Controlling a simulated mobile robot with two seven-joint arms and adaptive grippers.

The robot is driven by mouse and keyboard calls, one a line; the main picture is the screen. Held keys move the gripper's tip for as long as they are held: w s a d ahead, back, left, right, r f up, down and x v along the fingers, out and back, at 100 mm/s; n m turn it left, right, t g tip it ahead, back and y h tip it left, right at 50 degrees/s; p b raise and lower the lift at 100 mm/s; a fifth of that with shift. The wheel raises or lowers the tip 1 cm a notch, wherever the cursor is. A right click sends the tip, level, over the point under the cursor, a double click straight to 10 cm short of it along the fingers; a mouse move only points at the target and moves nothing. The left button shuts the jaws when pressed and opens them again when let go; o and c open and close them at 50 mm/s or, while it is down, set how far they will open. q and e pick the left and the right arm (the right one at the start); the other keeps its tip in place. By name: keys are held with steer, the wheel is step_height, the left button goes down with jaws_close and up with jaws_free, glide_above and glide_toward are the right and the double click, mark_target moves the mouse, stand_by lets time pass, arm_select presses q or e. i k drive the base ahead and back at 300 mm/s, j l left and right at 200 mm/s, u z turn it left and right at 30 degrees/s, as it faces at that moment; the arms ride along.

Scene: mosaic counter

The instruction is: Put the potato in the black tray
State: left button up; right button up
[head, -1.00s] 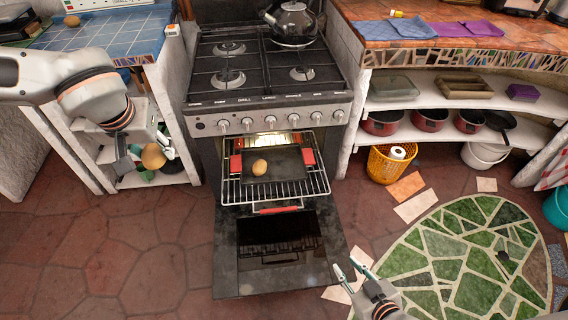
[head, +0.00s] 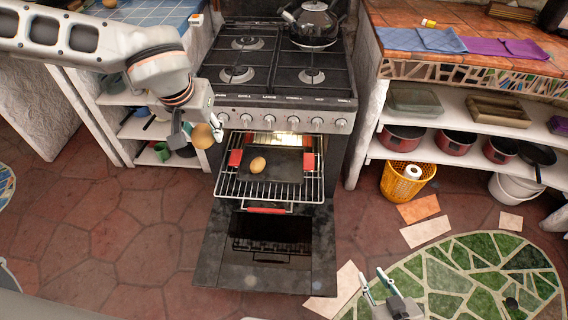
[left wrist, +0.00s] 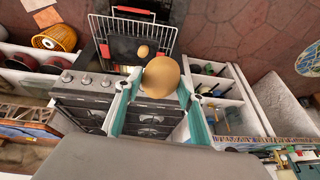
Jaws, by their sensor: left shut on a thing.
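A brown potato (head: 203,136) is held in my left gripper (head: 202,128), which is shut on it, left of the open oven and in front of the stove's knob panel. The held potato (left wrist: 161,78) also shows between the fingers in the left wrist view. The black tray (head: 287,166), with red handles at its ends, lies on the pulled-out oven rack. Another potato (head: 257,165) lies in the tray. The tray (left wrist: 122,48) also shows beyond the held potato in the left wrist view. My right gripper (head: 373,279) is open and empty, low at the right of the oven door.
The oven door (head: 225,262) is folded down in front of the rack (head: 240,189). A kettle (head: 313,25) stands on the stove. Shelves with pots (head: 455,141) are at the right. A yellow basket (head: 397,188) stands on the floor. Another potato (head: 109,3) is on the blue counter.

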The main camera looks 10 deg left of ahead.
mark_target(285, 164)
steer(key=i+l, duration=0.1)
steer(key=l, duration=0.3)
steer(key=i+l, duration=0.1)
steer(key=l, duration=0.3)
steer(key=i+l, duration=0.1)
steer(key=l, duration=0.3)
